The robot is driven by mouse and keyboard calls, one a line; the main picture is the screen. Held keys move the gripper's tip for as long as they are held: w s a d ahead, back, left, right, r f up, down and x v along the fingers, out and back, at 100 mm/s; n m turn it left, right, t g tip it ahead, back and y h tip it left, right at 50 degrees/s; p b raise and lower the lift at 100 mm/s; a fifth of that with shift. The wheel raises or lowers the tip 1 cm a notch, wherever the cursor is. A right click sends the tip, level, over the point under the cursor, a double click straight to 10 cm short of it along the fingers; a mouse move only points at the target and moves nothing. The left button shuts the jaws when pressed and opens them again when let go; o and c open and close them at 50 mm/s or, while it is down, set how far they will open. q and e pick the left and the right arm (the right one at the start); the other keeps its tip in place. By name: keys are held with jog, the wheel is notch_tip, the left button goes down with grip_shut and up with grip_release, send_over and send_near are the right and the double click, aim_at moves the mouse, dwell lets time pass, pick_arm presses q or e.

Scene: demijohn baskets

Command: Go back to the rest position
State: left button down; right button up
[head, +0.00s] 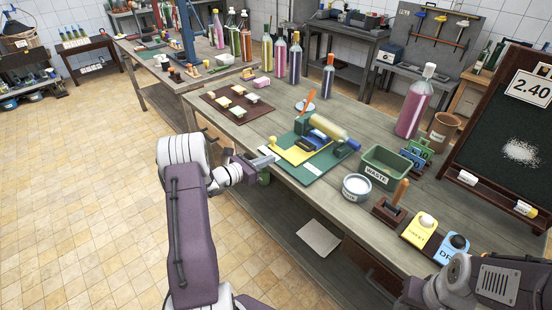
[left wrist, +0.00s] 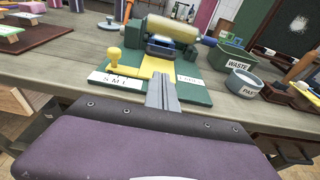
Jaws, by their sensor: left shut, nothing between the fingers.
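My left gripper (head: 264,160) is shut and empty at the near edge of the wooden workbench (head: 262,128). Its fingers lie together and point toward the green board. They also show closed in the left wrist view (left wrist: 162,92), in front of the green mat (left wrist: 190,94) and its yellow strip (left wrist: 156,68). I see no object held. Part of my right arm shows at the lower right of the head view, but its fingers do not show.
A bottle (head: 328,127) lies in a green cradle on the bench. A green waste bin (head: 386,167), paste bowl (head: 356,187) and tall pink bottle (head: 414,101) stand to the right. A chalkboard (head: 510,135) is at far right. Tiled floor (head: 75,200) at left is clear.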

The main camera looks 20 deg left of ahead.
pick_arm(q)
jog(key=d+r+m+g+h, duration=0.1)
jog(key=d+r+m+h, duration=0.2)
jog(key=d, duration=0.4)
jog(key=d+r+m+g+h, duration=0.1)
jog(key=d+r+m, duration=0.1)
jog(key=d+r, duration=0.45)
jog(key=s+d+m+g+h, duration=0.1)
jog(key=s+d+m+g, duration=0.7)
jog(key=d, duration=0.5)
jog(key=s+d+f+m+g+y, duration=0.1)
jog(key=s+f+m+g+y, duration=0.15)
jog(key=s, duration=0.45)
jog(key=s+d+f+m+g+y, duration=0.1)
jog(key=s+f+m, duration=0.25)
jog(key=s, duration=0.45)
jog(key=s+a+f+m+y, duration=0.3)
jog(key=a+m, duration=0.3)
jog(key=s+a+f+m+y, duration=0.2)
jog(key=a+f+m+y, duration=0.1)
jog(key=a+m, duration=0.3)
jog(key=shift+s+a+y, duration=0.4)
jog(key=shift+a+y, duration=0.1)
jog(key=shift+y, duration=0.25)
